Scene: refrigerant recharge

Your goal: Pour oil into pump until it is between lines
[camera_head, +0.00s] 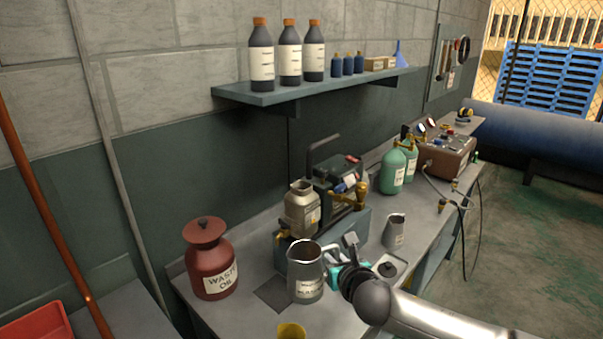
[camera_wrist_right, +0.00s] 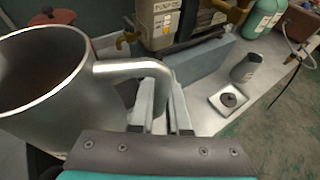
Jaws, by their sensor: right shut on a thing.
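A grey metal jug (camera_head: 305,285) with a white label is near the bench's front edge, about upright. My right gripper (camera_head: 338,262) is shut on its handle (camera_wrist_right: 150,70) from the right. In the right wrist view the open-topped jug (camera_wrist_right: 70,110) fills the left side and looks dark inside; its oil level cannot be told. The pump (camera_head: 303,210), a beige and dark unit with brass fittings, stands on a blue-grey block behind the jug; its label also shows in the right wrist view (camera_wrist_right: 163,20). Its level lines are not readable. My left gripper is not in view.
A red waste oil can (camera_head: 209,270) stands left of the jug, and a yellow cup (camera_head: 291,332) in front. A smaller grey jug (camera_head: 394,232) and a tray with a black cap (camera_head: 387,269) are right. Green cylinders (camera_head: 393,172) stand farther back. Bottles line the shelf (camera_head: 300,93).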

